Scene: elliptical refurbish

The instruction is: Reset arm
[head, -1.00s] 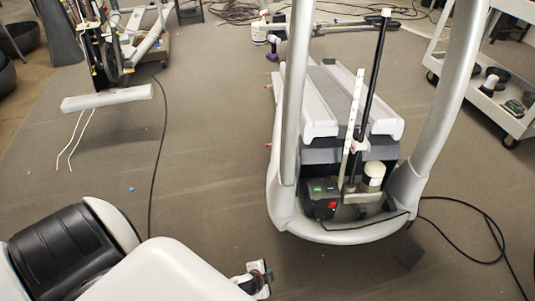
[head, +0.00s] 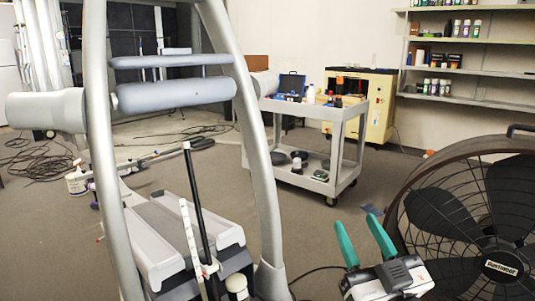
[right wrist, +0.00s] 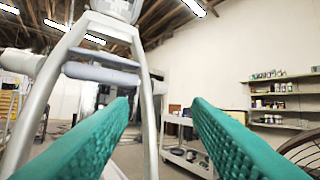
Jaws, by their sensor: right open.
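My right gripper (head: 364,244) shows at the bottom right of the head view, its two green fingers pointing up and spread apart. It is open, with nothing between the fingers. In the right wrist view the green fingers (right wrist: 160,135) are wide apart, with open air between them. My left gripper does not show in the head view.
An elliptical machine (head: 262,130) stands at the left, close to me. A black drum fan (head: 470,215) is at the right, near my right gripper. A grey cart (head: 305,110), a yellow cabinet (head: 378,108) and shelves (head: 465,65) are behind. Cables (head: 40,160) lie on the left floor.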

